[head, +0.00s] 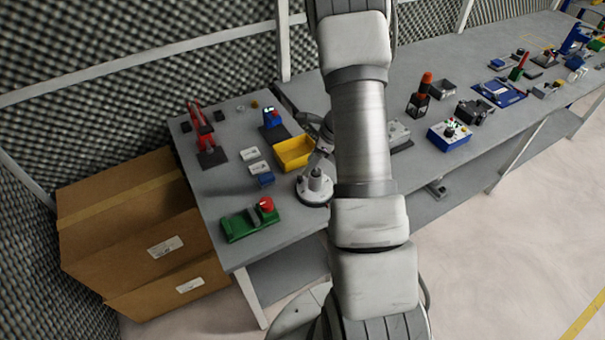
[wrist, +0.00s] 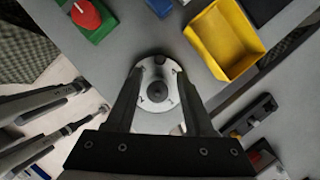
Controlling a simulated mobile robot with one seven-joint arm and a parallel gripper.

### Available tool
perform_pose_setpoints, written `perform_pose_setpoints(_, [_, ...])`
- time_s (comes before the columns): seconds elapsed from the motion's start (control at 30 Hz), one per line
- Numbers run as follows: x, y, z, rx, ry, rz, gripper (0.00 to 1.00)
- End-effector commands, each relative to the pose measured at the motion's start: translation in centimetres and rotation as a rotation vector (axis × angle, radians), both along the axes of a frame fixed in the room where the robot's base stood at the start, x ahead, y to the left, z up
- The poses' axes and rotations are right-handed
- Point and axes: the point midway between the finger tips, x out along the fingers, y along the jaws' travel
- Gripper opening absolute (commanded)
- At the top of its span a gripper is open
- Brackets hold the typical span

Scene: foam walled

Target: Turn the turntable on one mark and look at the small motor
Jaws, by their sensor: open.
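The turntable (head: 313,196) is a pale round disc near the front edge of the bench. In the wrist view the turntable (wrist: 150,76) has small dark marks on its top, and a dark round piece (wrist: 157,91) stands upright at its middle. I cannot tell whether that piece is the small motor. My gripper (wrist: 160,80) is open, its two dark fingers on either side of the disc in the picture. I cannot tell how far above it they are, or whether they touch it. In the head view my arm hides most of the gripper.
A yellow bin (head: 294,152) stands close behind the turntable. A green box with a red knob (head: 250,222) is at the front left, and a blue block (head: 265,180) lies nearby. Cardboard boxes (head: 140,230) stand left of the bench. Bare bench top (head: 215,190) lies at the left.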

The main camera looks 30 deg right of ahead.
Motion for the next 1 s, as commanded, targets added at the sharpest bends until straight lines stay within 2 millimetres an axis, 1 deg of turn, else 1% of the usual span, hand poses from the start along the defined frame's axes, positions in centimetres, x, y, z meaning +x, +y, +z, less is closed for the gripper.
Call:
perform_pose_setpoints(0.03, [0.2,0.3,-1.2,0.002,0.005,0.0,0.53])
perform_pose_setpoints(0.1, [0.5,0.7,-2.4,0.002,0.003,0.002,0.53])
perform_pose_setpoints(0.2, [1.0,1.1,-3.8,0.001,0.002,0.001,0.53])
perform_pose_setpoints(0.3, [1.3,1.5,-4.9,0.0,0.002,-0.001,0.53])
perform_pose_setpoints(0.47, [1.6,1.7,-5.7,0.001,0.001,0.0,0.53])
perform_pose_setpoints(0.77, [1.7,1.8,-5.9,0.0,0.0,0.0,0.53])
perform_pose_setpoints(0.8, [1.6,1.8,-5.9,0.0,0.0,0.0,0.46])
perform_pose_setpoints(0.87, [1.6,1.8,-5.9,0.0,0.0,0.0,0.35])
perform_pose_setpoints(1.0, [1.6,1.8,-5.8,0.0,0.0,0.0,0.1])
